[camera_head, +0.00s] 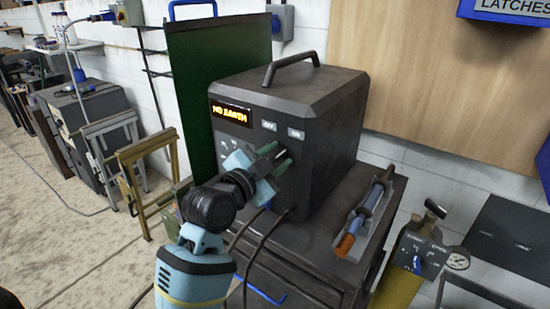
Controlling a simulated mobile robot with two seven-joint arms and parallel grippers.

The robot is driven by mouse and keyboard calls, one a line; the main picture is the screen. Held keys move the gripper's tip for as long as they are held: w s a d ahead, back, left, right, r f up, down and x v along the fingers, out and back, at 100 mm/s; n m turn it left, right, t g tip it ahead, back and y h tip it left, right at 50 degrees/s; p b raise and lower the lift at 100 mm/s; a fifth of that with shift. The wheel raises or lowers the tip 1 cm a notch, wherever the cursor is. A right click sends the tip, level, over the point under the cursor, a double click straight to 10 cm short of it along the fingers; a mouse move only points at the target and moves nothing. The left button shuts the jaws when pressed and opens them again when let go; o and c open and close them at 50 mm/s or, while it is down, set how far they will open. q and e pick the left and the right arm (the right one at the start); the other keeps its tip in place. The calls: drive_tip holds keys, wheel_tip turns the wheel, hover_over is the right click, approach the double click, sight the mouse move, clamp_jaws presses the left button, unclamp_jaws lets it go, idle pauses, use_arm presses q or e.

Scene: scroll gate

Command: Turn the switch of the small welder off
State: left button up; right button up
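The small welder (325,120) is a dark grey box with a top handle, standing on a dark cabinet. Its front carries a lit orange display (231,114) and OFF and ON labels (283,129). My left gripper (279,158) is at the front face, just below these labels. Its greenish fingertips are apart, around or just in front of the switch spot. The switch itself is mostly hidden by the fingers, so its position and any contact cannot be told. My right gripper is not in view.
A torch in a grey tray (366,217) lies right of the welder on the cabinet. A yellow gas cylinder with a gauge (402,280) stands at lower right. A green panel (200,80) is behind at left. Cables hang below the welder front.

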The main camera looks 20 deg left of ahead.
use_arm(q)
clamp_jaws()
drive_tip(key=shift+n, duration=0.4)
drive_tip(key=n, duration=0.3)
drive_tip(key=shift+a, duration=0.15)
drive_tip(key=n, duration=0.4)
drive_tip(key=shift+w+a+n, duration=0.1)
drive_tip(key=shift+a+n, duration=0.05)
drive_tip(key=shift+n, duration=0.15)
drive_tip(key=shift+a+f+n, duration=0.1)
drive_tip(key=shift+a+n, duration=0.05)
drive_tip(key=shift+n, duration=1.7)
drive_tip(key=shift+a+n, duration=0.1)
drive_tip(key=shift+n, duration=1.75)
